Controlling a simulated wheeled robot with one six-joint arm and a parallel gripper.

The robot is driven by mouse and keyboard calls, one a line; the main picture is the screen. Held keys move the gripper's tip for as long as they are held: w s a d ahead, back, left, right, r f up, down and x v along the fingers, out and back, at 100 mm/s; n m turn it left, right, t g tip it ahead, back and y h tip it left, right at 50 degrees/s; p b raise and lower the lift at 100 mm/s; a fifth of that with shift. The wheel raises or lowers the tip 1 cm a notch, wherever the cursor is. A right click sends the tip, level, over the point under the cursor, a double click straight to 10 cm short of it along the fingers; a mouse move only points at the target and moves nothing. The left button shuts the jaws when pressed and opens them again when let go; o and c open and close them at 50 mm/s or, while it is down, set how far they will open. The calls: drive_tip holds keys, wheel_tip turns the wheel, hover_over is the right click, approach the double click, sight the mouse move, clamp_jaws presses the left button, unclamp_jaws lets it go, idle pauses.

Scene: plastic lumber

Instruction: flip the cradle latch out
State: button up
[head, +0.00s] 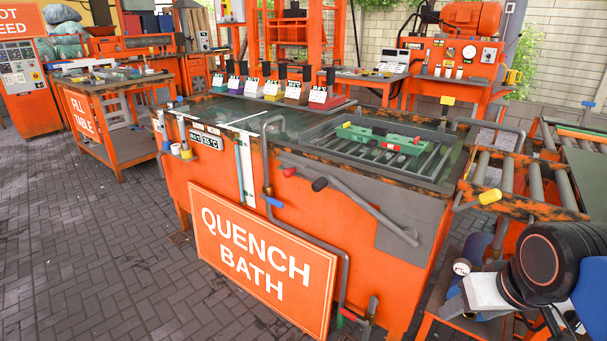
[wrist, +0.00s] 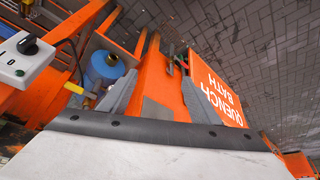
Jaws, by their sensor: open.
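The orange quench bath (head: 245,155) stands in the middle of the head view. In its right part sits a grey barred cradle (head: 437,165) with a green bar (head: 385,138) lying across it, which carries small yellow, black and red parts. A grey lever with a dark grip (head: 319,184) and a red knob (head: 289,172) are on the bath's front side. I cannot tell which part is the cradle latch. My gripper (head: 452,300) is low at the right, beyond the bath's right end, apart from the cradle. In the wrist view my gripper (wrist: 157,97) is open and empty.
A roller conveyor (head: 508,185) with a yellow-ended handle stands right of the bath. A blue cylinder (wrist: 106,68) is near my left finger in the wrist view. Brick floor (head: 100,260) at left is clear.

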drive_tip(key=c, duration=0.5)
drive_tip(key=shift+w+a+r, duration=0.1)
drive_tip(key=shift+w+a, duration=0.15)
drive_tip(key=shift+a, duration=0.05)
drive_tip(key=c, duration=0.5)
drive_tip(key=w+a+r+m+y, duration=0.1)
drive_tip(key=w+a+m, duration=0.1)
drive_tip(key=w+a+r+m+y, duration=0.1)
drive_tip(key=w+a, duration=0.2)
drive_tip(key=w+a+r+m+y, duration=0.1)
drive_tip(key=w+a+m, duration=0.1)
drive_tip(key=shift+w+a+r+m+y, duration=0.15)
drive_tip(key=shift+w+a+m+y, duration=0.15)
drive_tip(key=shift+w+a, duration=0.1)
clamp_jaws()
drive_tip(key=w+a+r+m+t+y, duration=0.1)
drive_tip(key=w+a+r+m+y, duration=0.1)
drive_tip(key=w+a+m, duration=0.3)
drive_tip(key=w+a+r+m+t+y, duration=0.1)
drive_tip(key=w+a+m, duration=0.4)
drive_tip(key=w, duration=0.8)
drive_tip(key=w+a+r+m+t+y, duration=0.1)
drive_tip(key=w+a+r+m+y, duration=0.2)
drive_tip(key=w+m, duration=0.7)
drive_tip(key=a+r, duration=0.2)
drive_tip(key=a, duration=0.1)
